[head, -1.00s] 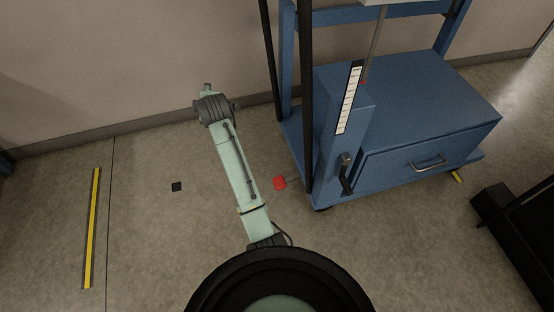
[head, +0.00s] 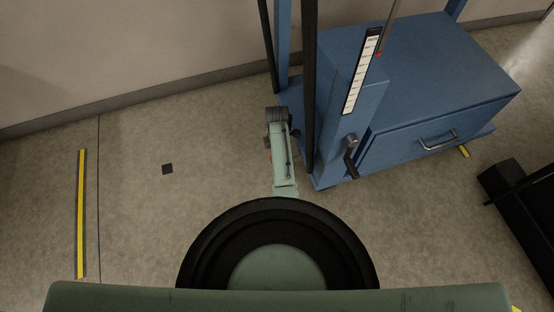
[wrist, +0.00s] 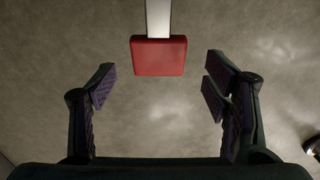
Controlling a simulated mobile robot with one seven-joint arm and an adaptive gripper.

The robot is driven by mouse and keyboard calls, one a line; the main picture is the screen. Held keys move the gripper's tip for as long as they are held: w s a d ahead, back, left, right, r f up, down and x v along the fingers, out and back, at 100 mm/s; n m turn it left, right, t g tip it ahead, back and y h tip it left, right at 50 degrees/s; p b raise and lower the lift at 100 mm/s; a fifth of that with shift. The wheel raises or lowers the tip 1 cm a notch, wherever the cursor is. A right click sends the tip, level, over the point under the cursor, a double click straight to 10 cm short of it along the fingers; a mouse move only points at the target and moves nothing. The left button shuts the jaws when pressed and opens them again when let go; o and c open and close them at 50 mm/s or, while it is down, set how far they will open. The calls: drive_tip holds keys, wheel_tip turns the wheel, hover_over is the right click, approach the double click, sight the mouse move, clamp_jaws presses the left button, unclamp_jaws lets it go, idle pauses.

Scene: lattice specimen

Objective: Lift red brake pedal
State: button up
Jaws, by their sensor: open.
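The red brake pedal (wrist: 158,56) is a flat red pad on the end of a pale metal bar. In the wrist view it sits at the top centre, ahead of my gripper (wrist: 158,88). My gripper is open, with one finger on each side and nothing between the tips; the pad lies beyond them, roughly centred. In the head view only a small red sliver of the pedal (head: 269,157) shows beside my arm, which hides the rest. My fingers do not show in the head view.
The blue cart (head: 420,85) with a drawer, crank handle (head: 351,155) and scale strip (head: 362,72) stands right of my arm. A dark post (head: 308,90) rises close by. A black object (head: 515,190) is at the right. The floor to the left is clear around a dark square (head: 167,169).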

drive_tip(key=shift+f, duration=1.65)
clamp_jaws()
